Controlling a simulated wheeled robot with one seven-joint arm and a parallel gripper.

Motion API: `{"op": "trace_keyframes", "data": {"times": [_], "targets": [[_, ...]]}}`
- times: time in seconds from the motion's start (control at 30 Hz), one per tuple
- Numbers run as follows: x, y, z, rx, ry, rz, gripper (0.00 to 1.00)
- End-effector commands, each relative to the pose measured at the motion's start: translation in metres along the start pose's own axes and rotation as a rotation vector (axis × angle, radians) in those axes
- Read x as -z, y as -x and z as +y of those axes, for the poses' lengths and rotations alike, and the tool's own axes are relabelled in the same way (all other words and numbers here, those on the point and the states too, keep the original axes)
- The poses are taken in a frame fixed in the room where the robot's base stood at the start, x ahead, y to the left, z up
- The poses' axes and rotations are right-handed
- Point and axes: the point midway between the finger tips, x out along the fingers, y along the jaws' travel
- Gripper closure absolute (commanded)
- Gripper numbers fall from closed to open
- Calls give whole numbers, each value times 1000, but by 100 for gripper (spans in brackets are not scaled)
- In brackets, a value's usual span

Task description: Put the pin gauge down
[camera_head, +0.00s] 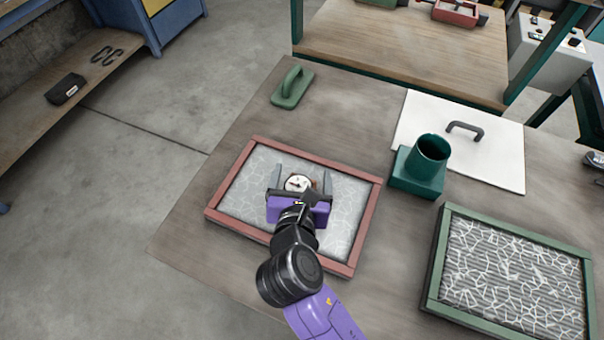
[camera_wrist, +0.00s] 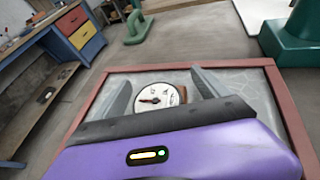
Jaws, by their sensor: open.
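The pin gauge (camera_head: 297,183) has a round white dial and a brown part at its side. It stands on the pale fibre mat in the red-framed tray (camera_head: 230,214), and it also shows in the wrist view (camera_wrist: 155,97). My gripper (camera_head: 302,180) is over the tray with its two grey fingers spread, one on each side of the gauge. In the wrist view my gripper (camera_wrist: 163,88) shows clear gaps between the fingers and the dial. The gauge's lower part is hidden behind my gripper's body.
A green-framed tray (camera_head: 436,262) lies at the right. A green funnel-like block (camera_head: 420,168) and a white board (camera_head: 500,152) with a handle are behind it. A green float (camera_head: 292,88) lies at the back. The table's left part is clear.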

Motion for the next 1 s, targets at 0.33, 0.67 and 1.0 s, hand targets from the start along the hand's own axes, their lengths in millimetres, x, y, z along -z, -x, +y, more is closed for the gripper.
{"op": "trace_keyframes", "data": {"times": [0.33,0.67,1.0], "targets": [[-1,49,1,-3,0,-1,15],[-1,107,0,-1,1,-1,15],[-2,121,0,0,0,-1,15]]}}
